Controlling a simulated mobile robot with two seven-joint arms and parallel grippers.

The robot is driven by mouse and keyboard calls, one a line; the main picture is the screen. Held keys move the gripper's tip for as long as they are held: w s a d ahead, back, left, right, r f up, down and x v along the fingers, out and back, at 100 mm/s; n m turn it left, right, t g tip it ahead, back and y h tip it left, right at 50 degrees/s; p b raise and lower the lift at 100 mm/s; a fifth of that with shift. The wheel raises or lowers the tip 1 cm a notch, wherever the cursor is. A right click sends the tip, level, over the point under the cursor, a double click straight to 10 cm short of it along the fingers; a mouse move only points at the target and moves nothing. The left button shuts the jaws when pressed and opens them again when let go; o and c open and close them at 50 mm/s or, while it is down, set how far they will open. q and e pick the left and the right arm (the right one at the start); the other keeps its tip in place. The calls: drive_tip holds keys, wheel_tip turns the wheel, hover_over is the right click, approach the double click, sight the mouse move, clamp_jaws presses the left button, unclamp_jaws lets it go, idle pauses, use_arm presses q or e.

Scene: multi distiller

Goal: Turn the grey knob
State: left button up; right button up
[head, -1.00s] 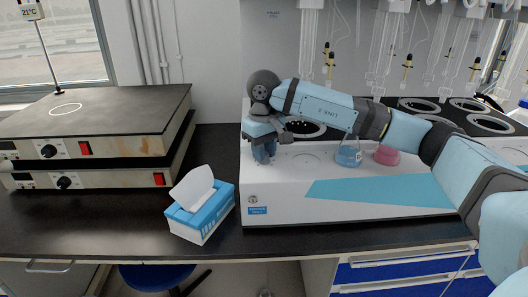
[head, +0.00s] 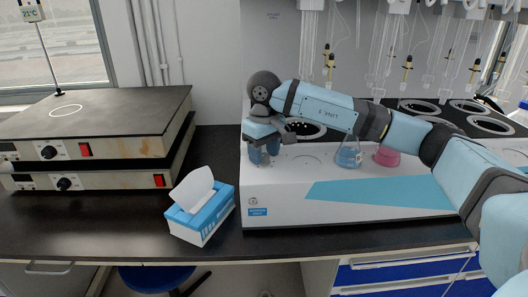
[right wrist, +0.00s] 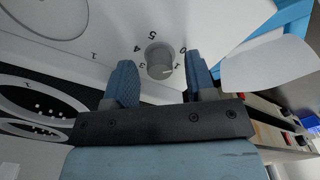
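The grey knob (right wrist: 159,60) is a short round cylinder on the white panel of the distiller (head: 350,190), ringed by printed numerals. A light mark shows on its lower right side, near the numeral 1. My right gripper (right wrist: 160,62) is open, with one blue finger on each side of the knob and a visible gap to each. In the head view my right gripper (head: 264,152) points down at the left end of the distiller and hides the knob. I cannot tell the exact height of the fingertips over the panel. My left gripper is not in view.
A blue flask (head: 348,153) and a pink flask (head: 387,155) stand on the distiller to the right of my gripper. A tissue box (head: 203,218) sits on the black bench to the left. Stacked hotplates (head: 125,145) stand further left.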

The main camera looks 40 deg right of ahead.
sight(264, 155)
use_arm(q)
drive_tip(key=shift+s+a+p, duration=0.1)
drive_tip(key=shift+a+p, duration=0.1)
drive_tip(key=shift+p, duration=0.8)
use_arm(e)
wheel_tip(264, 155, up, 14)
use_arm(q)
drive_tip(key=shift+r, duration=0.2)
use_arm(e)
drive_tip(key=shift+s+f, duration=0.1)
drive_tip(key=shift+f, duration=0.1)
